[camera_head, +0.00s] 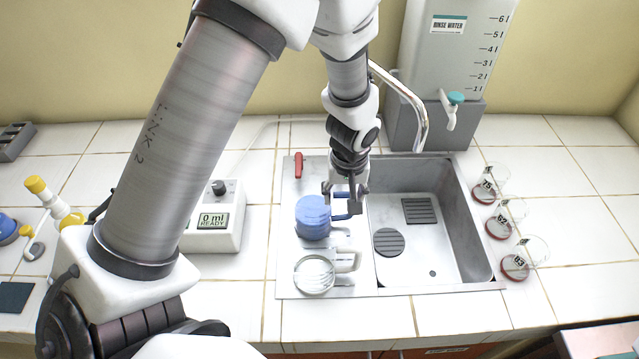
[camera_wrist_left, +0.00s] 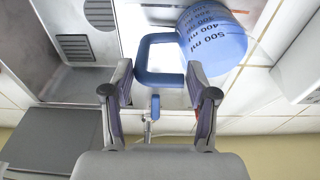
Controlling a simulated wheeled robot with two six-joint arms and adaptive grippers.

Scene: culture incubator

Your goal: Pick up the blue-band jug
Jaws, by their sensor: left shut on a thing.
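The blue-band jug (camera_head: 313,218) stands upright on the steel drainboard left of the sink bowl. It is blue with a blue loop handle on its right side. In the left wrist view the jug (camera_wrist_left: 213,35) shows ml marks, with its handle (camera_wrist_left: 150,78) between the fingers. My left gripper (camera_head: 346,190) comes down from above and is shut on that handle. The wrist view also shows the left gripper (camera_wrist_left: 158,88) around the handle. I cannot tell whether the jug is clear of the drainboard. My right gripper is not in view.
A clear jug (camera_head: 314,274) stands close in front of the blue one. The sink bowl (camera_head: 440,250) lies to the right, with several dishes on the tiles beyond. A white meter (camera_head: 214,222) is at left. A rinse-water tank (camera_head: 452,50) and a faucet (camera_head: 420,120) stand behind.

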